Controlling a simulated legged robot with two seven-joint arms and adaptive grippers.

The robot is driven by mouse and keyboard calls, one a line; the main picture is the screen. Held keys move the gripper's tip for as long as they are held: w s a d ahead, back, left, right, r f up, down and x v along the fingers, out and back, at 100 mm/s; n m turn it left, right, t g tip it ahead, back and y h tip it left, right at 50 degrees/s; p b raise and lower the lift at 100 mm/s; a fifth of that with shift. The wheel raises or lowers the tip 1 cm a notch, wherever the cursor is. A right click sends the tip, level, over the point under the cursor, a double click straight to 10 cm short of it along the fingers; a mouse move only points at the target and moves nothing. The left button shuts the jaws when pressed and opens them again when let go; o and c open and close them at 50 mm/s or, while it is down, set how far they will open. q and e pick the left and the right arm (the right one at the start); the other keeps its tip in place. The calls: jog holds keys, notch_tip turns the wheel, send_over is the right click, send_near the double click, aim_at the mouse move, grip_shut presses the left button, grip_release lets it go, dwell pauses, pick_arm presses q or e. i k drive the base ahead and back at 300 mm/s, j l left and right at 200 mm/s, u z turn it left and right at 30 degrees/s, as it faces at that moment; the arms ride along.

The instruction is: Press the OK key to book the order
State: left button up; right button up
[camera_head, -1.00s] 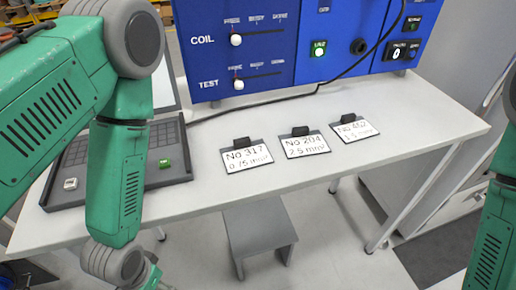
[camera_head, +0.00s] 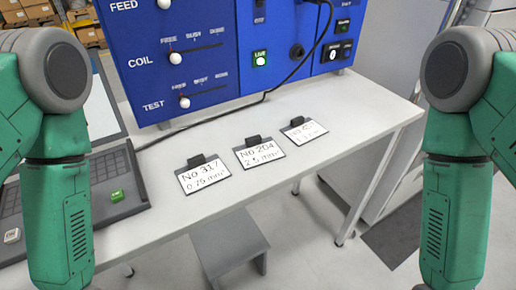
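A dark laptop-like keyboard unit (camera_head: 132,205) lies at the left of the grey table, partly hidden by my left arm. A green key (camera_head: 117,196) stands out near its right side; its lettering is too small to read for certain. A pale key (camera_head: 11,236) shows at the unit's left. My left arm hangs down in front of the unit and my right arm hangs at the right edge. Both grippers are below the picture, out of sight.
A blue panel (camera_head: 205,62) with FEED, COIL and TEST sliders stands at the back of the table (camera_head: 330,105). Three tags lie in a row: No 317 (camera_head: 204,176), No 204 (camera_head: 259,153) and a third (camera_head: 304,131). A grey stool (camera_head: 228,245) stands below.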

aim_at(118, 195)
jog(key=u, duration=1.5)
